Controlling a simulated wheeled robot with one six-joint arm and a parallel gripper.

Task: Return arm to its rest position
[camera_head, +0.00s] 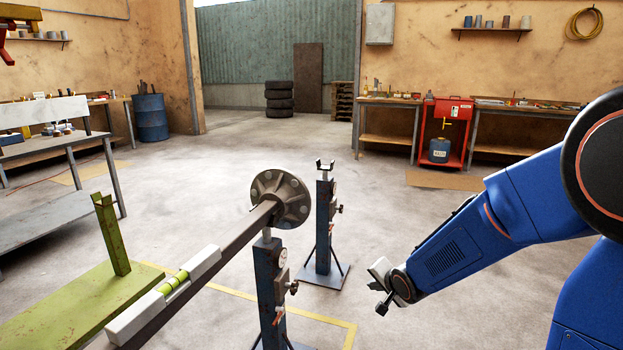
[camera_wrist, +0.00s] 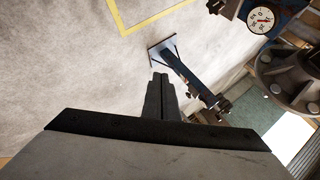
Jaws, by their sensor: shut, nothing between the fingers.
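My blue arm (camera_head: 450,250) reaches in from the right in the head view, bent, with its end low over the floor. My gripper (camera_head: 383,305) is right of the axle stands and apart from them. In the wrist view my gripper (camera_wrist: 160,78) has its dark fingers together, with nothing between them.
An axle (camera_head: 240,232) with a round hub (camera_head: 281,199) rests on a blue stand (camera_head: 269,285) with a dial. A white level (camera_head: 165,292) lies along the axle. A second stand (camera_head: 324,225) is behind it, with an empty fork.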

